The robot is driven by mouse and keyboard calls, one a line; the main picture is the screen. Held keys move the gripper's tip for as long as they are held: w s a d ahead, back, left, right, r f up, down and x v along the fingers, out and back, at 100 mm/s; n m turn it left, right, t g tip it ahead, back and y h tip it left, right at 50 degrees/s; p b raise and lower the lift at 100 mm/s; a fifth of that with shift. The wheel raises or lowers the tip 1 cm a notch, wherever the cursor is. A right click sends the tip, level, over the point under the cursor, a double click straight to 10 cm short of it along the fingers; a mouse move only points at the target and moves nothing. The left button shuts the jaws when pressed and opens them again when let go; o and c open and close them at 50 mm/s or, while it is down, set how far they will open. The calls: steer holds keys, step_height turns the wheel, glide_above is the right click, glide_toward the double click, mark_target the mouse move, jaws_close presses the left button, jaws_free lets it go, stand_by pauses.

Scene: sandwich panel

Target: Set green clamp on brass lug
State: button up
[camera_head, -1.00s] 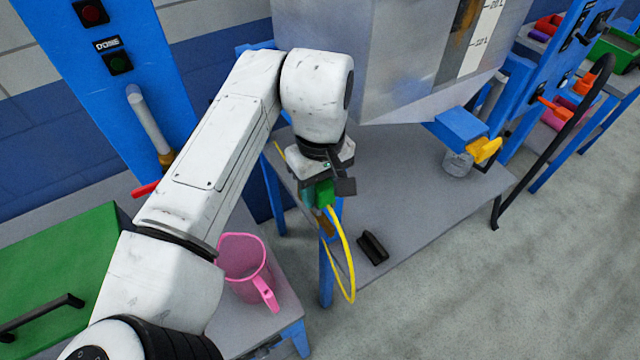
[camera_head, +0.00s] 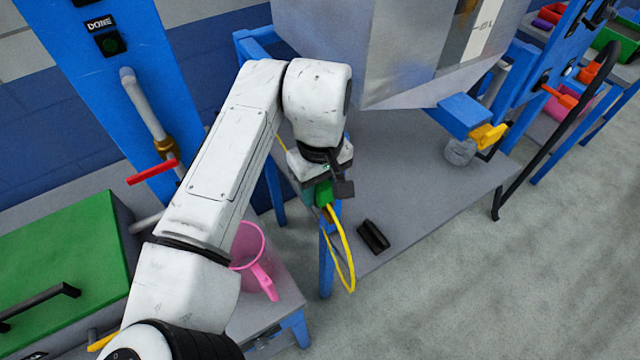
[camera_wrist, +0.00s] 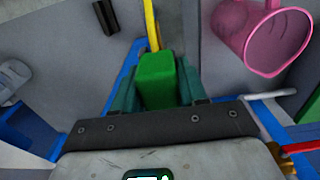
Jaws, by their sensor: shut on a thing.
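The green clamp (camera_head: 323,194) is between the jaws of my gripper (camera_head: 325,188), at the left edge of the grey bench (camera_head: 425,210). In the wrist view the green clamp (camera_wrist: 157,80) sits between the two dark teal fingers of my gripper (camera_wrist: 158,92), which are shut on it. A yellow cable (camera_head: 347,255) runs from the clamp and loops down past the blue bench leg. A small brownish patch shows just below the clamp in the head view; I cannot tell whether it is the brass lug or whether the clamp touches it.
A black block (camera_head: 373,236) lies on the bench. A pink jug (camera_head: 262,280) stands on a lower grey stand, left of the bench. A large metal hopper (camera_head: 405,50) overhangs the bench. A blue post with a red-handled valve (camera_head: 153,172) stands at left, behind a green box (camera_head: 60,255).

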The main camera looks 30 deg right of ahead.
steer(key=shift+f, duration=0.6)
stand_by(0.5)
steer(key=o, duration=1.2)
step_height(320, 180, up, 11)
steer(key=shift+f+b, duration=0.1)
steer(key=shift+b, duration=0.7)
steer(key=shift+s, duration=0.1)
